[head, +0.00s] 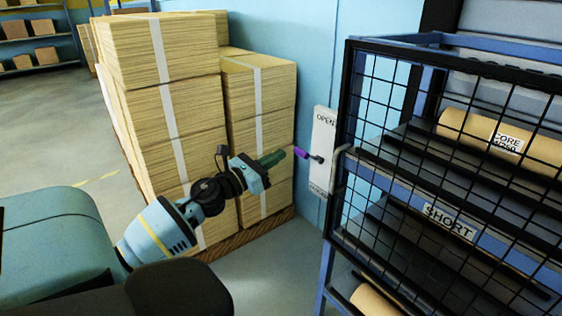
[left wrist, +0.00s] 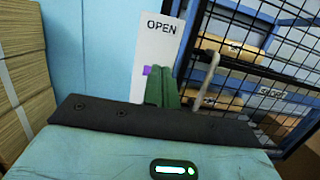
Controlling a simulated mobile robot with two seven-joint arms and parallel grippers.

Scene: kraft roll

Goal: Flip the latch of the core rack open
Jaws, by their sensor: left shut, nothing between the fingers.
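The core rack (head: 338,240) is a blue frame with a black mesh front at the right. On its left side is a white latch plate (head: 324,130) marked OPEN at the top, with smaller lettering at the bottom that I cannot read. The latch lever has a purple grip (head: 301,153) and points left from a dark pivot, roughly level. My left gripper (head: 298,152) is shut and empty, its green fingertips at or very near the purple grip; touching, I cannot tell. In the left wrist view the fingers (left wrist: 164,75) cover most of the lever. My right gripper is not in view.
Strapped stacks of kraft sheets (head: 165,100) stand on a pallet left of and behind my left gripper. A pale bar handle (head: 337,170) is beside the mesh. Core rolls (head: 500,140) lie inside the rack, with a SHORT label (head: 450,220). Floor is clear between pallet and rack.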

